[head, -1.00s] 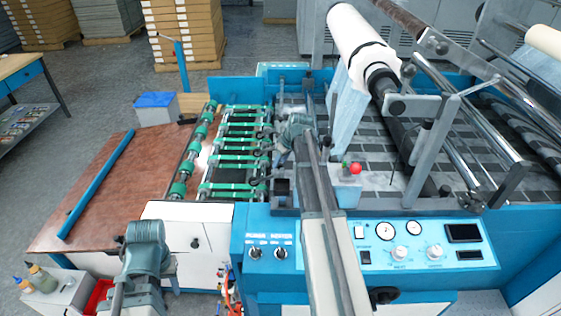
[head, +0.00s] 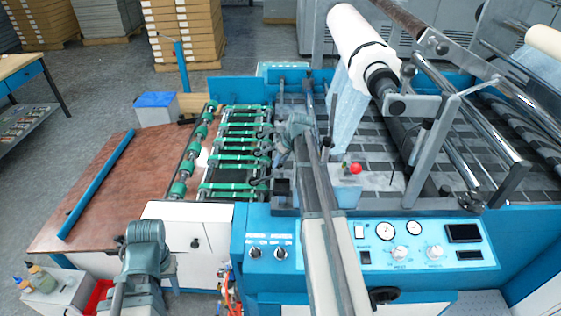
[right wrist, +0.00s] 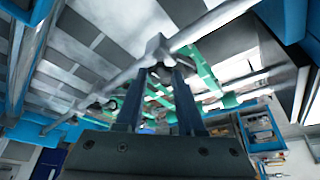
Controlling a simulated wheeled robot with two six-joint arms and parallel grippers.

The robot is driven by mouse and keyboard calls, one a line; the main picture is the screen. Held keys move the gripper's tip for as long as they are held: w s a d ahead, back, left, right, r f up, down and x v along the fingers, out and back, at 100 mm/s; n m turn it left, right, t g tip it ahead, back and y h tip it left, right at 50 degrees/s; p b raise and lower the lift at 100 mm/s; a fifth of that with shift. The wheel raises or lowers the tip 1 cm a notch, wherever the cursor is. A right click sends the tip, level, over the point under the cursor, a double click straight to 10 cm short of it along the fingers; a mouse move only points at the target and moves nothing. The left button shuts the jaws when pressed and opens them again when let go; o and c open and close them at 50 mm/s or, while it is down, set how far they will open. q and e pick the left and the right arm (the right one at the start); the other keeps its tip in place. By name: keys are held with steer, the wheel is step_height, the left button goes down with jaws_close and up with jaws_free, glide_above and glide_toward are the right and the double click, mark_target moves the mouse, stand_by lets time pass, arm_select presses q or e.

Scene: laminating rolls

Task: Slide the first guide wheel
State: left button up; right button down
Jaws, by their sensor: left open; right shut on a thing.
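My right gripper (right wrist: 158,68) is shut on a small grey metal piece (right wrist: 158,46) that sits around a long steel rod (right wrist: 215,20). This looks like the guide wheel's mount; the wheel itself I cannot make out. In the head view my right gripper (head: 284,140) is at the right edge of the green belts (head: 238,145), and its arm hides much of what it holds. My left gripper (head: 168,268) is at the lower left, in front of the white machine panel and away from the rod. Its fingers are mostly hidden.
A control panel (head: 375,240) with knobs and gauges lies under my right arm. A red button (head: 355,169) stands close to the right of that arm. A white film roll (head: 355,40) hangs behind. The brown table (head: 120,185) at left carries a blue bar (head: 97,183).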

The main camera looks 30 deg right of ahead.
steer(key=w+d, duration=0.1)
steer(key=w, duration=0.1)
steer(key=w+d, duration=0.2)
steer(key=w, duration=0.1)
steer(key=w+d, duration=0.2)
steer(key=w, duration=0.1)
steer(key=shift+s+a, duration=0.1)
steer(key=shift+s, duration=0.05)
steer(key=c, duration=0.5)
jaws_free()
steer(key=p+v, duration=1.2)
steer(key=v, duration=0.2)
steer(key=shift+s+f+p, duration=0.1)
steer(key=shift+s+p, duration=0.05)
steer(key=shift+p, duration=0.25)
